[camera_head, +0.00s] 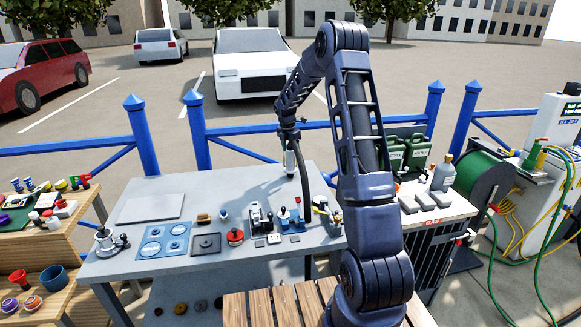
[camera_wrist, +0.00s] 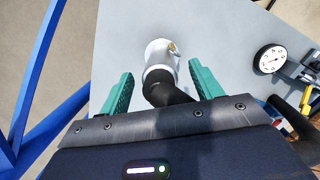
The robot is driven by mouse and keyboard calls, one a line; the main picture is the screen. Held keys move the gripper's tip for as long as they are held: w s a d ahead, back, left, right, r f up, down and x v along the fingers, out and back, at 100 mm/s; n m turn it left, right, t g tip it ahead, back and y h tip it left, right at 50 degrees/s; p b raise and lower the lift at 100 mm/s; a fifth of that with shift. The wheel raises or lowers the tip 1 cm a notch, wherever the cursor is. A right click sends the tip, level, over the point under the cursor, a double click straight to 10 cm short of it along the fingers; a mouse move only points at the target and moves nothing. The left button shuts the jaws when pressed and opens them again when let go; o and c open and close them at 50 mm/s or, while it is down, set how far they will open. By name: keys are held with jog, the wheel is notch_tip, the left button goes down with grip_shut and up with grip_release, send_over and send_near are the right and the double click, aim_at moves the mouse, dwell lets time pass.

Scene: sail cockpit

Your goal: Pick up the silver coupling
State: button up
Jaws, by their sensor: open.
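The silver coupling (camera_wrist: 161,55) shows in the wrist view as a short, pale metal cylinder with a black piece (camera_wrist: 166,92) at its near end. My gripper (camera_wrist: 161,72) has two green fingers standing apart, one on each side of the coupling and the black piece. Gaps show on both sides, so neither finger appears to touch. In the head view my gripper (camera_head: 289,141) is over the rear part of the grey table (camera_head: 215,178), with a small pale part below it. I cannot tell there how high the coupling is.
A round white gauge (camera_wrist: 270,59) lies to the right in the wrist view. Several fittings, a blue plate (camera_head: 163,240) and a red-topped part (camera_head: 235,236) sit along the table's front. A blue railing (camera_head: 240,130) runs behind. The table's rear left is mostly clear.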

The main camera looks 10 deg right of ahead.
notch_tip(320, 180, down, 2)
jog(key=shift+w+d+f, duration=0.1)
jog(key=shift+d+f, duration=0.05)
jog(key=shift+f, duration=0.05)
jog(key=shift+c, duration=0.3)
grip_shut()
jog(key=shift+r, duration=0.1)
